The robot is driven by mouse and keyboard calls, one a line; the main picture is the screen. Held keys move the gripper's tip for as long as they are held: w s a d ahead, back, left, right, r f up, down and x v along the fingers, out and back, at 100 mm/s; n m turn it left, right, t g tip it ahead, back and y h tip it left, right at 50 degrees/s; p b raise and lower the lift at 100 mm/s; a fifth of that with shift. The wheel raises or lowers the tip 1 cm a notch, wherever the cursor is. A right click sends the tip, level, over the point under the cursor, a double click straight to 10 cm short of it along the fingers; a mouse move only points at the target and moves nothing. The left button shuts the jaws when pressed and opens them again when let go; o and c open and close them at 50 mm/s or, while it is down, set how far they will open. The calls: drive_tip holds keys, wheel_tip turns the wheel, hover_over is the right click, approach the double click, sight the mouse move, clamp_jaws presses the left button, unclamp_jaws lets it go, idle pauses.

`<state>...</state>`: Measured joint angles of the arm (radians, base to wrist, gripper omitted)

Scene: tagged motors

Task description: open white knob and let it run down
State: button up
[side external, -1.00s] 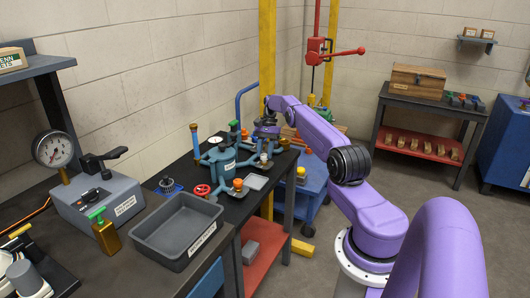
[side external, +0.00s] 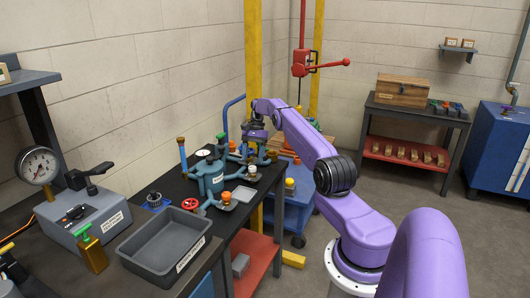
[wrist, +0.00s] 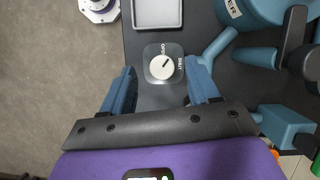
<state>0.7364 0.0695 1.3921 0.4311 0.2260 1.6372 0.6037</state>
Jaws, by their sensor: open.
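The white knob (wrist: 162,64) is a round dial with a dark pointer line on a dark square plate, with OPEN and SHUT lettered beside it. The pointer slants to the upper right, between the two words. My gripper (wrist: 161,88) is open, its two blue fingers apart on either side, just below the knob in the wrist picture. Nothing is between the fingers. In the side view my gripper (side external: 254,138) is above the far end of the black bench, behind the blue vessel (side external: 210,178).
A shallow grey tray (wrist: 157,22) lies beyond the knob plate. Blue pipes and the vessel (wrist: 252,12) crowd the right of the wrist view. Open floor (wrist: 60,75) is at the left. A grey bin (side external: 163,250) and a gauge (side external: 37,166) are on the near bench.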

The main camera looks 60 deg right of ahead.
drive_tip(key=s+a+r, duration=0.9)
drive_tip(key=s, duration=0.1)
drive_tip(key=shift+s+a+r, duration=0.15)
drive_tip(key=shift+s+r, duration=0.15)
idle(0.7)
drive_tip(key=h, duration=0.4)
approach(252, 167)
drive_tip(key=shift+t, duration=0.3)
drive_tip(key=f, duration=0.8)
drive_tip(key=shift+s+a+f, duration=0.15)
drive_tip(key=shift+s+f, duration=0.2)
drive_tip(key=c, duration=1)
